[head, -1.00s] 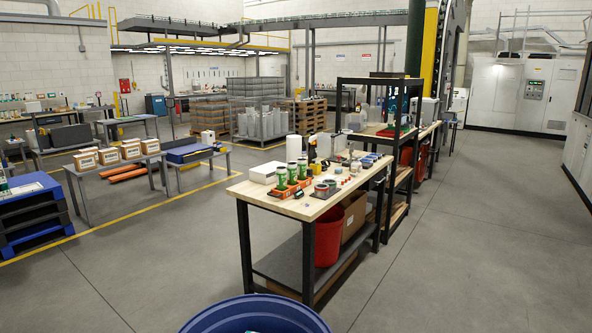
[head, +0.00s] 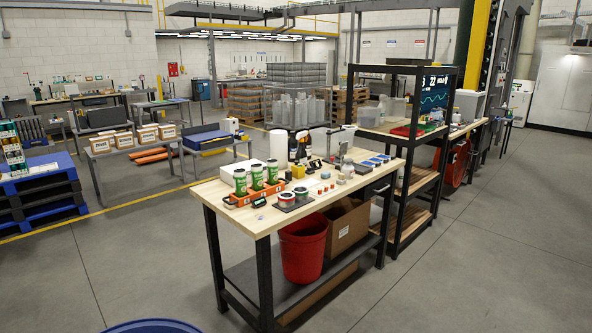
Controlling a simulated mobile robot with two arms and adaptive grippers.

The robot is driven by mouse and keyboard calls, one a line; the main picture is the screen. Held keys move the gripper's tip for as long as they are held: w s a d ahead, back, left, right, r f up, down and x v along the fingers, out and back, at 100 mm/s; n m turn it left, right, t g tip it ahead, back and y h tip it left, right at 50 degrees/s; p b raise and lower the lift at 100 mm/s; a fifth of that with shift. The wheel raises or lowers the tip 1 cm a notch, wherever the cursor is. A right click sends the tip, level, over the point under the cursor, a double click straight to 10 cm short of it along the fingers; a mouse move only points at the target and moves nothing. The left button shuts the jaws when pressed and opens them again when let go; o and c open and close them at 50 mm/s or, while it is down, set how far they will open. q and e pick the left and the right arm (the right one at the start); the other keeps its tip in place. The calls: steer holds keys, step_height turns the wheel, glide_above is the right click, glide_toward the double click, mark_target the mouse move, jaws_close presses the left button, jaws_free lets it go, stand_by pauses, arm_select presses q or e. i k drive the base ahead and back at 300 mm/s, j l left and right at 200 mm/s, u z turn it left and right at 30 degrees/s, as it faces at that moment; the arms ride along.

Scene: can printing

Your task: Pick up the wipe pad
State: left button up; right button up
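The wooden workbench (head: 222,199) stands ahead of me with many small items on it. I cannot tell for certain which one is the wipe pad. A small pale piece (head: 259,217) lies near the bench's front left edge, too small to make out. Several flat blue pieces (head: 376,161) lie toward the right end. An orange tray (head: 240,199) with three green cans (head: 257,177) stands at the left part of the top. Neither of my grippers is in view.
Under the bench are a red bin (head: 303,249) and a cardboard box (head: 346,228). A tall black rack (head: 403,185) stands at the bench's right end. A blue bin's rim (head: 152,326) shows at the bottom edge. The floor at right is clear.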

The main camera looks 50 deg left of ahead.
mark_target(324, 175)
steer(key=i+j+u, duration=0.1)
steer(key=i+u, duration=0.25)
steer(key=i, duration=0.2)
steer(key=i+u, duration=0.35)
steer(key=i, duration=0.25)
steer(key=i+l+u, duration=0.3)
steer(key=i, duration=0.25)
